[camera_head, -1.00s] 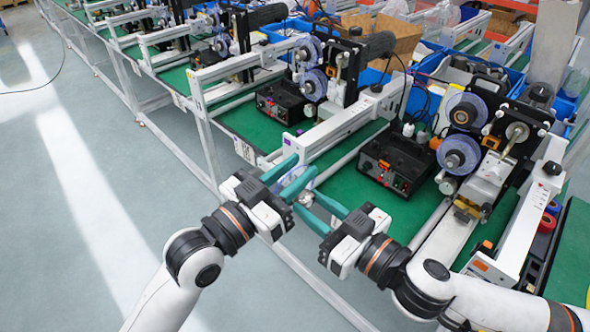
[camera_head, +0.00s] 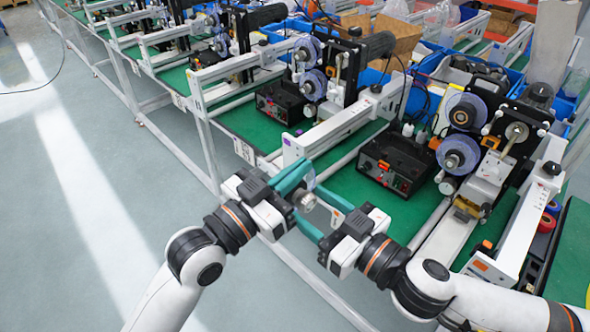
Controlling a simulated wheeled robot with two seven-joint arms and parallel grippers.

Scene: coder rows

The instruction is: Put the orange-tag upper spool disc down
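The spool disc shows as a small pale piece with a metallic hub (camera_head: 306,201) between my two grippers, over the near table edge. It is largely hidden by fingers, and no tag on it is clearly readable. My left gripper (camera_head: 303,178) has its teal fingers close together at the disc's upper side and appears shut on it. My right gripper (camera_head: 309,208) faces it from the lower right, its teal fingers spread wide to either side of the hub. The orange-tag station has an orange mark (camera_head: 481,266) on its white rail, with an upper spool (camera_head: 466,111) and lower spool (camera_head: 458,155).
A black control box (camera_head: 397,163) stands on the green table behind my grippers. A white rail (camera_head: 330,132) with a purple mark lies to its left. Green surface (camera_head: 350,188) is clear near the table edge. Blue and red rolls (camera_head: 547,222) sit at the right.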

